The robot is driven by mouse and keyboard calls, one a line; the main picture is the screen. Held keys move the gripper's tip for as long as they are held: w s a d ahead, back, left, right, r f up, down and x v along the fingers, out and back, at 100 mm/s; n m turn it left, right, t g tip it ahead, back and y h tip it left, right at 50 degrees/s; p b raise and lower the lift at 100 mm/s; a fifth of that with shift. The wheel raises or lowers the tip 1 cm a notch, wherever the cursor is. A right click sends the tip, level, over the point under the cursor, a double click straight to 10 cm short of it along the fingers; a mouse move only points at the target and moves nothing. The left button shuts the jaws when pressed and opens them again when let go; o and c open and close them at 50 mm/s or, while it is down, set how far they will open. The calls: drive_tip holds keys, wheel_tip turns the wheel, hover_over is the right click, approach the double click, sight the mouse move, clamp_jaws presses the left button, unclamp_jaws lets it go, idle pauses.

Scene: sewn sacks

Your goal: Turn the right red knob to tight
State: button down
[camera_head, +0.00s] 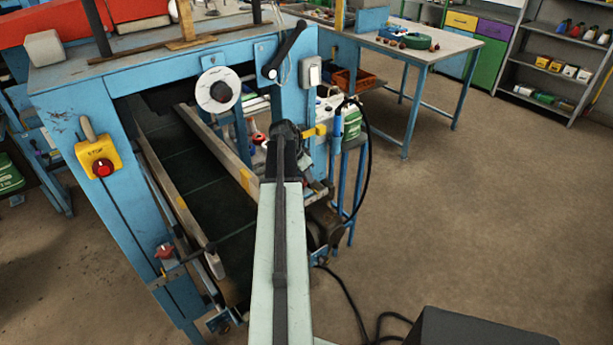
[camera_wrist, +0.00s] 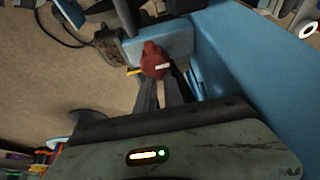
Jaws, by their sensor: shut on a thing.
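The right red knob (camera_wrist: 153,58) is in the wrist view, at the ends of my gripper's two dark fingers. My gripper (camera_wrist: 158,82) is shut on it. A white mark shows on the knob's right side, and a yellow strip lies at its left. I cannot tell any tight marking. In the head view my gripper (camera_head: 285,136) is at the right side of the blue machine frame; its fingertips and the right knob are hidden there. Another red knob (camera_head: 164,251) sits at the machine's left side, away from my gripper.
The blue machine frame (camera_head: 88,130) bears a yellow stop box (camera_head: 97,160), a white dial (camera_head: 218,90) and a black crank handle (camera_head: 286,50). A dark belt (camera_head: 190,165) runs between two rails. A black cable hangs at right. The floor (camera_head: 480,200) at right is mostly clear.

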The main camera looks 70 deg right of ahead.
drive_tip(key=c, duration=1.5)
unclamp_jaws()
drive_tip(key=shift+w+a+f, duration=0.1)
drive_tip(key=shift+w+a, duration=0.05)
drive_tip(key=shift+a, duration=0.05)
drive_tip(key=shift+o, duration=0.2)
drive_tip(key=p+v, duration=0.7)
drive_tip(key=v, duration=0.1)
drive_tip(key=shift+d, duration=0.1)
drive_tip(key=shift+f, duration=0.1)
